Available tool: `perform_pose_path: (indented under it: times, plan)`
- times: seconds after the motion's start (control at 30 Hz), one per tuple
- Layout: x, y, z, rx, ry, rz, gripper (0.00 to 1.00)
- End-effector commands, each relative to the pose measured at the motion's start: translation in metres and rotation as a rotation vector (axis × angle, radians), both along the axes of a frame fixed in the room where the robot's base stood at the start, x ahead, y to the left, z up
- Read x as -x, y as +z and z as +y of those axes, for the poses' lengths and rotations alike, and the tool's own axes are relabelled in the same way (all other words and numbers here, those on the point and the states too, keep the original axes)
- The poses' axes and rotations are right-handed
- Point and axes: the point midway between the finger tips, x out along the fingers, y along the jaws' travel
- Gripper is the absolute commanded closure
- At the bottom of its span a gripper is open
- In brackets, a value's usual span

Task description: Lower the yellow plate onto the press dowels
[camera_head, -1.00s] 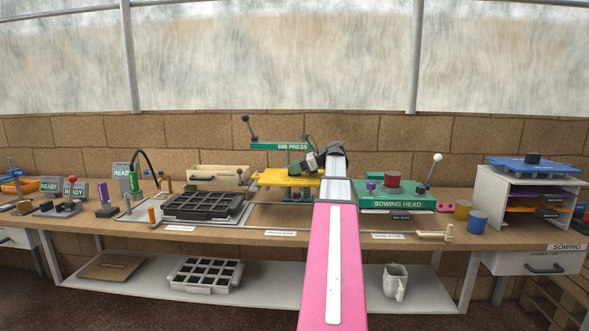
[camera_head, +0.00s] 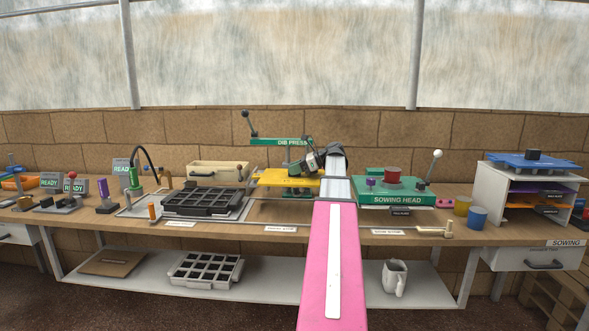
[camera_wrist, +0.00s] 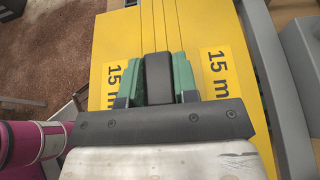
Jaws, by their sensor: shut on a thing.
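The yellow plate (camera_head: 287,180) hangs about level under the crossbar of the green dib press (camera_head: 282,142) in the head view. My gripper (camera_head: 312,162) comes in from the right, shut on the plate's dark handle. In the wrist view my green fingers (camera_wrist: 157,78) clasp the dark handle (camera_wrist: 158,76), and the yellow plate (camera_wrist: 215,40) with "15 m" labels fills the middle. The lower green part of the press (camera_head: 296,192) shows just below the plate. The dowels are hidden, so I cannot tell whether the plate touches them.
A black cell tray (camera_head: 205,201) lies left of the press. The green sowing head (camera_head: 396,199) stands close to the right. A cream bin (camera_head: 218,171) is behind the tray. In the wrist view a grey rail (camera_wrist: 262,60) runs beside the plate's right edge.

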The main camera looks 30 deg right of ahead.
Motion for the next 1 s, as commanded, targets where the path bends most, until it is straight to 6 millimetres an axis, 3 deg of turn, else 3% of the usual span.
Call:
perform_pose_path:
  times: [0.97, 1.0]
  plan:
    - [0.000, -0.016, 0.000, 0.000, -0.001, -0.002, 1.00]
    - [0.000, -0.016, 0.000, 0.000, -0.001, -0.002, 0.59]
